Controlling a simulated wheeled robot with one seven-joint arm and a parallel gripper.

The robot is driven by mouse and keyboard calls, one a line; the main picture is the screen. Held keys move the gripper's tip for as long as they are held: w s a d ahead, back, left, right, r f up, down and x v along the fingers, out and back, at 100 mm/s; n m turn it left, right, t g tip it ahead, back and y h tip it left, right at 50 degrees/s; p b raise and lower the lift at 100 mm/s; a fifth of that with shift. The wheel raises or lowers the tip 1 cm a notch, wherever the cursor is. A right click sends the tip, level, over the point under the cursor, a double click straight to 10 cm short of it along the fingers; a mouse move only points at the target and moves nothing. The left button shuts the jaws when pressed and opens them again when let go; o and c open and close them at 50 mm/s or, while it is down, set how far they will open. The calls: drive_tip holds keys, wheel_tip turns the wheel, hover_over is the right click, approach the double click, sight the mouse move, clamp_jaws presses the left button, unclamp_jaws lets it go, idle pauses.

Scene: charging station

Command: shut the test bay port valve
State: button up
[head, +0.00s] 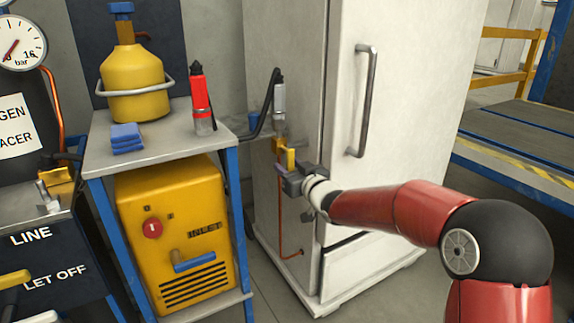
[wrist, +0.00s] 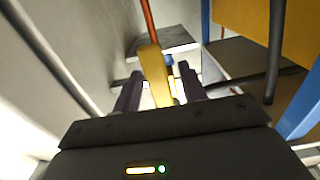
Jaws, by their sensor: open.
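A yellow valve part (head: 288,156) sits on the left side of the white cabinet, below a grey fitting with a black hose and above a copper pipe. No label on it is readable, so I cannot confirm its name. My gripper (head: 283,167) is right at it, reaching in from the right. In the wrist view, a yellow lever (wrist: 154,72) stands between the two dark fingers of my gripper (wrist: 160,84). The fingers are open, one on each side of the lever. I cannot tell whether either touches it. My gripper hides part of the valve in the head view.
The white cabinet (head: 350,70) stands close beside my arm. A yellow machine (head: 190,215) with a blue-handled lever (head: 194,262) sits under a table (head: 165,148). That table holds a yellow cylinder (head: 132,80), a red bottle (head: 199,95) and blue cloths (head: 126,138).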

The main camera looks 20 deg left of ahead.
drive_tip(key=shift+x, duration=0.8)
clamp_jaws()
